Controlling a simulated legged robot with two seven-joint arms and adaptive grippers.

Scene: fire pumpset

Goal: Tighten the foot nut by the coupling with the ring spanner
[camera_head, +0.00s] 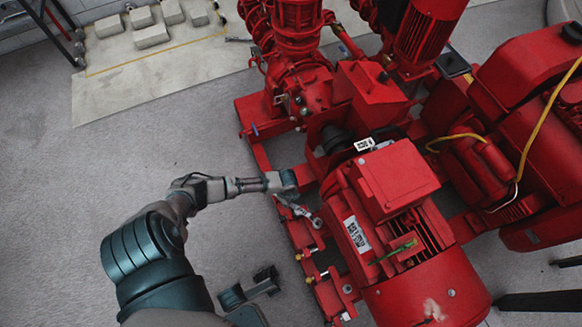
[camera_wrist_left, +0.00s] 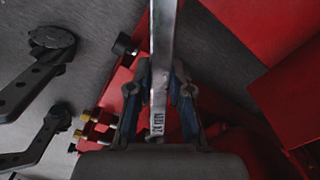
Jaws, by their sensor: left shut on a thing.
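My left gripper (camera_head: 287,184) is shut on the silver ring spanner (camera_head: 300,210), beside the motor's left side. In the left wrist view, the spanner's flat shaft (camera_wrist_left: 164,50) runs upward from between the two fingers (camera_wrist_left: 160,95), with printed marks near its lower end. The spanner points down and right toward the motor foot in the head view. Its far end (camera_head: 317,222) is close to the foot; whether it sits around the nut cannot be told. The foot nut cannot be made out. The dark coupling (camera_head: 335,139) lies above and right of the gripper. My right gripper does not show.
The red motor (camera_head: 385,185) stands right of the gripper on a red base rail (camera_head: 304,238) with yellow fittings (camera_wrist_left: 95,125). Red pump pipework (camera_head: 297,75) rises behind. Yellow cables cross the unit at the right. Grey floor (camera_head: 110,165) is clear at the left.

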